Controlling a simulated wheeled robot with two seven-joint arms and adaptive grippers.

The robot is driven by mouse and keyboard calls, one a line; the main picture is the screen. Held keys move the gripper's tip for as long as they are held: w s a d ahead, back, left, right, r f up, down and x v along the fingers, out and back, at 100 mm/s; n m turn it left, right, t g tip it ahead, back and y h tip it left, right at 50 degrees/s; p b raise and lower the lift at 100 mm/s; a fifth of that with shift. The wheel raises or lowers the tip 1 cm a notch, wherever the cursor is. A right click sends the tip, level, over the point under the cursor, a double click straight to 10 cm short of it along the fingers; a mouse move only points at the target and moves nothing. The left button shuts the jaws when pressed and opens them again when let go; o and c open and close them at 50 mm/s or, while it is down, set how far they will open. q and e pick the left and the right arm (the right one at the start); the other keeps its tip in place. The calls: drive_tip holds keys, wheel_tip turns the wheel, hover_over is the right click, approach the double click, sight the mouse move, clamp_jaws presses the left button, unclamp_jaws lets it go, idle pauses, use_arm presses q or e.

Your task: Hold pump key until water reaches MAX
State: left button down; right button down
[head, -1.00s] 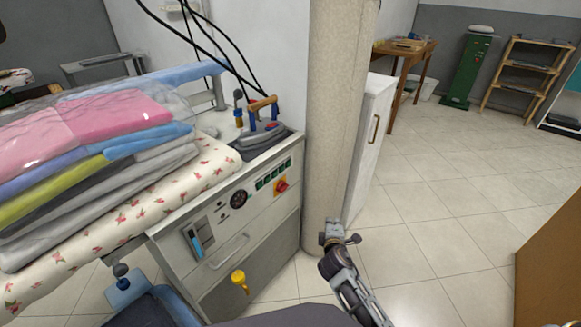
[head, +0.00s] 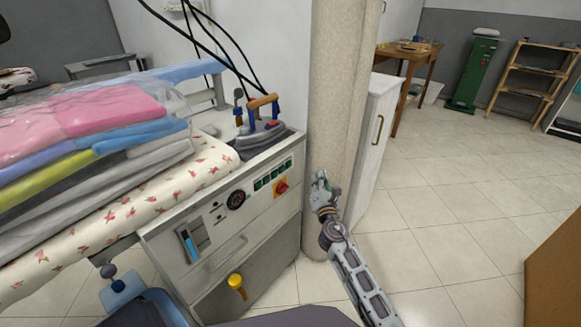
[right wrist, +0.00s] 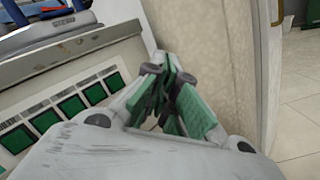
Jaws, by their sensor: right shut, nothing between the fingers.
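The ironing station's control panel (head: 215,222) faces me. A row of green keys (head: 272,174) sits at its upper right, and their labels are too small to read. The keys also show at the left of the right wrist view (right wrist: 71,106). A water gauge with a blue column (head: 190,244) is at the panel's left; its MAX mark cannot be read. My right gripper (head: 320,180) is shut and empty, raised right of the panel before the column. In the right wrist view its closed fingers (right wrist: 168,75) are apart from the keys. My left gripper is out of view.
A round dial (head: 236,200) and a red-yellow switch (head: 281,187) are near the keys. A yellow tap (head: 237,286) is below. An iron (head: 262,135) rests on top, beside folded clothes (head: 90,130). A beige column (head: 335,120) stands close behind my right gripper.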

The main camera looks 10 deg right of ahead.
sight(289, 165)
drive_tip(key=shift+w+r, duration=0.1)
idle(0.4)
